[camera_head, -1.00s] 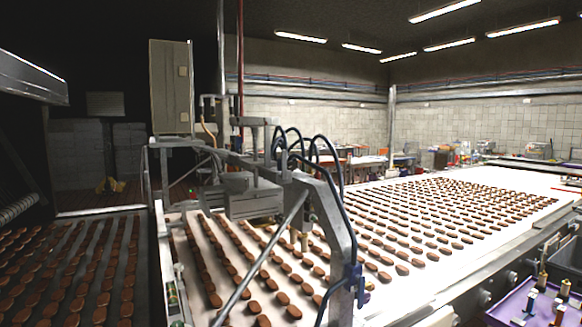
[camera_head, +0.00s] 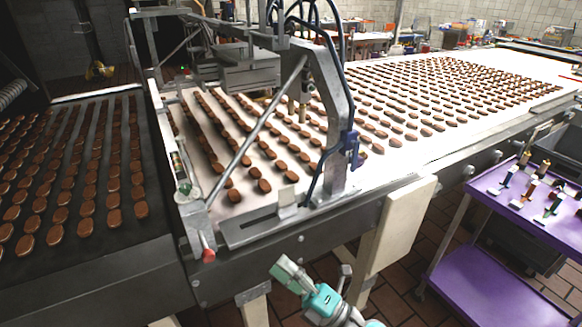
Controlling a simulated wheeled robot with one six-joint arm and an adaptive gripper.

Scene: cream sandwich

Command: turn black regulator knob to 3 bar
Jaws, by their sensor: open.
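I cannot make out the black regulator knob for certain. A small blue fitting (camera_head: 351,147) sits on the grey upright post of the depositing machine, with dark hoses running near it. It is too small to read any knob or gauge on it. My gripper (camera_head: 284,268), pale green at the end of a teal and grey arm, is at the bottom centre, in front of the conveyor's near side and below the blue fitting. It is open, and nothing shows held in it.
The conveyor (camera_head: 430,148) carries rows of brown biscuits under the machine frame. A red-tipped part (camera_head: 208,255) sticks out at its near corner. A white box (camera_head: 402,225) hangs on its side. A purple cart (camera_head: 490,285) with several small tools stands right; tiled floor lies between.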

